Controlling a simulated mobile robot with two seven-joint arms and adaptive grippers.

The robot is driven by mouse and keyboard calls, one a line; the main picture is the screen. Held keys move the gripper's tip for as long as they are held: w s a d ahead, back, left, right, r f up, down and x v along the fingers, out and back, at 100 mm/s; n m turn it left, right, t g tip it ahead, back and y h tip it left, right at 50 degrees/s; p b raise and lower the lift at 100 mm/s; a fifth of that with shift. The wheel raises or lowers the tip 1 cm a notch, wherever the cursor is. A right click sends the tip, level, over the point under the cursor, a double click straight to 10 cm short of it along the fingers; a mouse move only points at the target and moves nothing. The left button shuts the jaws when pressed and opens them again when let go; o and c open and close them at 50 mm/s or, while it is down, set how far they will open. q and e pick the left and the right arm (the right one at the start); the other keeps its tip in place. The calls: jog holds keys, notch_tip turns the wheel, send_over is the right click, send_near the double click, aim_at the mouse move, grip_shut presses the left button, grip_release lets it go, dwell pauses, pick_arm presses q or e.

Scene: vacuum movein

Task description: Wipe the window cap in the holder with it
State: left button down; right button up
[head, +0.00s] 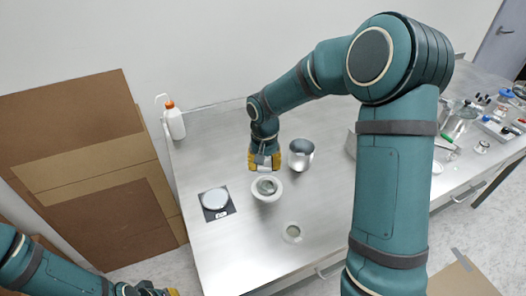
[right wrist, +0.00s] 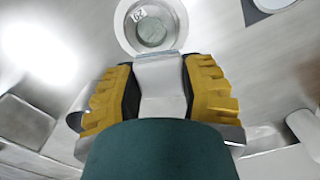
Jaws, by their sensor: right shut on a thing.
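The holder is a white ring (head: 258,194) on the metal bench, with the grey round window cap (head: 267,187) inside it. In the right wrist view the cap (right wrist: 151,33) lies within the pale ring, with small markings near its edge. My right gripper (head: 263,166) is just behind the holder, its yellow fingers pointing down. It is shut on a pale, folded wipe (right wrist: 160,80), which reaches toward the ring's near edge; I cannot tell whether they touch. My left gripper (head: 160,291) is at the bottom left edge, mostly cut off, its jaws unclear.
A metal beaker (head: 301,154) stands right of the gripper. A black scale (head: 217,214) with a white round dish is at left. A white bottle with an orange cap (head: 174,121) stands at the back left. A small round disc (head: 292,233) lies in front. Glassware (head: 458,122) crowds the far right.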

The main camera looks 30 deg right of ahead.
notch_tip(320, 180, up, 2)
jog(key=shift+s+r+p, duration=0.1)
jog(key=shift+p, duration=0.45)
jog(key=shift+r+p, duration=0.4)
jog(key=shift+r, duration=0.1)
